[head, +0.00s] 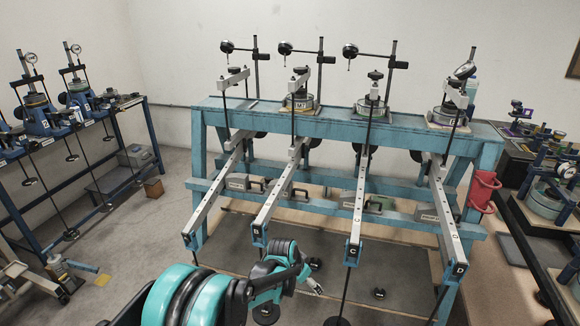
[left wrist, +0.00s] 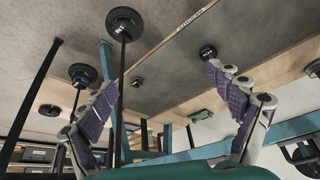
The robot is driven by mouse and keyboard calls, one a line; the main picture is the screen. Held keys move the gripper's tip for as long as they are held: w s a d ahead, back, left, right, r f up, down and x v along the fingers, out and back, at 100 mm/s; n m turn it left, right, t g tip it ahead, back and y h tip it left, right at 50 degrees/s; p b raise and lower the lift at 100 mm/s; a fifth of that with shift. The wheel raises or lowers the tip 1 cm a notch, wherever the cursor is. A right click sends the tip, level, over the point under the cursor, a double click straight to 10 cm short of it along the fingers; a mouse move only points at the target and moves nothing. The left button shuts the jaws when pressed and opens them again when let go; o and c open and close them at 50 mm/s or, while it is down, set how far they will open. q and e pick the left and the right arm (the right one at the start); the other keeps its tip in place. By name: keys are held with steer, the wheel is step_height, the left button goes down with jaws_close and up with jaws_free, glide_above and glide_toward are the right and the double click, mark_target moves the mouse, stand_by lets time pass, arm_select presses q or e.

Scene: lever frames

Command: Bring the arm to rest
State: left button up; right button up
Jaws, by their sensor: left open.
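My left arm comes in from the bottom of the head view. Its gripper (head: 314,287) is in front of and below the lever frame (head: 380,128), over the floor. In the left wrist view the two purple-padded fingers of the gripper (left wrist: 160,82) are spread wide with nothing between the pads. Several grey lever arms slope toward me from the blue frame, including lever C (head: 358,215) and lever D (head: 446,218). In the left wrist view a hanger rod with a black disc (left wrist: 123,22) and another disc (left wrist: 82,75) show near the left finger. My right gripper is out of view.
Loose dark weights lie on the floor, one at right (head: 379,293) and one nearer the gripper (head: 315,264). A blue bench with devices (head: 75,150) stands at left. A red holder (head: 483,190) hangs on the frame's right leg. A wooden bench (head: 545,235) stands at right.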

arm_select(q)
steer(key=s+a+r+n+t+y, duration=0.1)
steer(key=s+a+r+n, duration=0.1)
steer(key=s+a+r, duration=0.4)
steer(key=s+a+r+n+t, duration=0.15)
steer(key=s+a+r, duration=0.25)
steer(key=a+r, duration=0.4)
steer(key=s+a+r+n+y, duration=0.1)
steer(key=s+a+n, duration=0.2)
steer(key=s, duration=0.6)
steer(key=s+a+r+n+t+y, duration=0.1)
steer(key=s+a+n, duration=0.2)
steer(key=s+a, duration=0.3)
steer(key=s, duration=0.2)
steer(key=shift+s+r, duration=0.2)
steer(key=shift+s, duration=0.2)
